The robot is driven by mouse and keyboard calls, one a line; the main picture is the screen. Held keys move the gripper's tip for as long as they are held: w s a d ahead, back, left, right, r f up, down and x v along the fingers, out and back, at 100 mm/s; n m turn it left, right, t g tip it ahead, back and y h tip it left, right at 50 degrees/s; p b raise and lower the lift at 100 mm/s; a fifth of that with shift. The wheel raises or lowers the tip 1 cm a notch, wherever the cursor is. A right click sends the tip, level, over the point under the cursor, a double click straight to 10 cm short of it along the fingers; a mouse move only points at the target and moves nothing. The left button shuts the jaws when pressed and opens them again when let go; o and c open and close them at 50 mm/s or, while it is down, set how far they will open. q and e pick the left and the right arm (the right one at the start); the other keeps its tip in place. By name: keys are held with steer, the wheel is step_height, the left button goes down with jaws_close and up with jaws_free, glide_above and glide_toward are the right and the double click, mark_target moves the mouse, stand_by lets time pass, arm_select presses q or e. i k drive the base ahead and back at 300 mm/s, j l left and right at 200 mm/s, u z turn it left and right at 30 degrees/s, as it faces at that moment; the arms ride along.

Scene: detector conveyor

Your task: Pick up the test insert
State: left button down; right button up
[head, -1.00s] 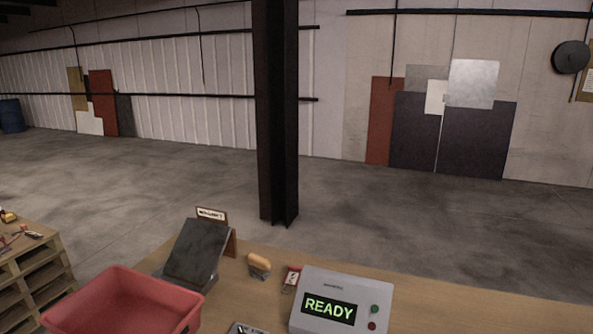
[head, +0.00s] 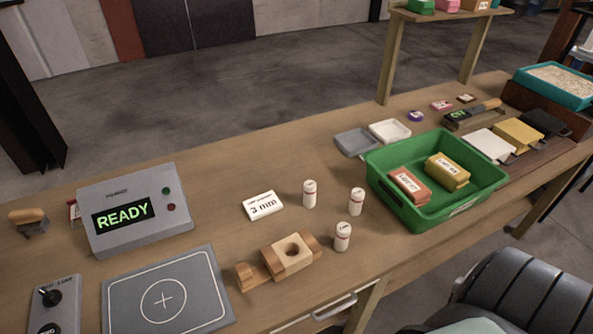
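Three small white cylinders with red bands stand upright on the wooden table in the head view: one at the back left (head: 309,194), one at the right (head: 356,201) and one at the front (head: 342,237). Their small labels are too small to read surely, and I cannot tell which is the test insert. A white card reading "3 mm" (head: 263,205) lies left of them. A wooden block with a round hole (head: 287,256) sits in front of the card. Neither of my grippers is in view.
A grey box reading "READY" (head: 138,212) and a grey pad with a circle (head: 165,294) are at the left. A green bin (head: 437,209) with a red and a yellow packet stands right of the cylinders. A dark ribbed shape (head: 525,290) is at the lower right.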

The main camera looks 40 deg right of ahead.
mark_target(309, 188)
steer(key=l+z, duration=0.1)
steer(key=z, duration=0.7)
